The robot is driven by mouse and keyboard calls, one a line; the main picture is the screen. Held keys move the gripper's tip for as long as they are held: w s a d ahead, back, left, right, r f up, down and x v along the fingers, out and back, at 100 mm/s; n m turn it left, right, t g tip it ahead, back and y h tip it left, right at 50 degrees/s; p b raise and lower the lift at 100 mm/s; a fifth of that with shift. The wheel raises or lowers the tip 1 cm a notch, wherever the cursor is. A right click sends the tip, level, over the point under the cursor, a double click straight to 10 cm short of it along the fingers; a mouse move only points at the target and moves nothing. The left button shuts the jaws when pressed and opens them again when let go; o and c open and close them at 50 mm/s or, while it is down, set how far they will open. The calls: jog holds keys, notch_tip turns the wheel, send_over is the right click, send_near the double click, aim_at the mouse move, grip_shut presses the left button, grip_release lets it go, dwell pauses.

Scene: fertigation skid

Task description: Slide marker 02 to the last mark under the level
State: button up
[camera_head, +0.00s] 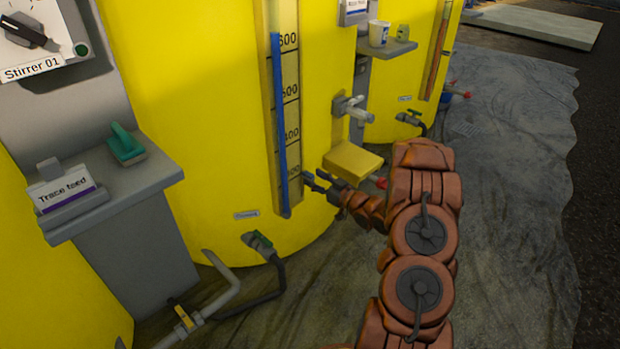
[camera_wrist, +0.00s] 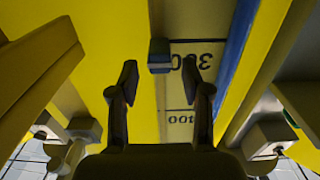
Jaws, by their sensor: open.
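A tall scale (camera_head: 290,70) with printed numbers runs down the yellow tank. A blue level column (camera_head: 279,120) stands along its left side, its top near the upper numbers. My gripper (camera_head: 318,182) is at the lower part of the scale, on its right side. In the wrist view my gripper (camera_wrist: 160,75) is open, its two fingers spread. A small blue-grey block (camera_wrist: 159,56), apparently the marker, sits at the scale's edge, in the gap ahead of the fingertips. The number on it cannot be read. The blue column also shows in the wrist view (camera_wrist: 236,45).
A yellow block (camera_head: 352,160) and a grey spigot (camera_head: 352,108) project from the tank close to my gripper. A grey shelf (camera_head: 150,180) stands at left. The floor at right is clear.

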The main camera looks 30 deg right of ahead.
jog(key=shift+b+x, duration=0.3)
jog(key=shift+x, duration=1.2)
jog(key=shift+c, duration=0.3)
grip_shut()
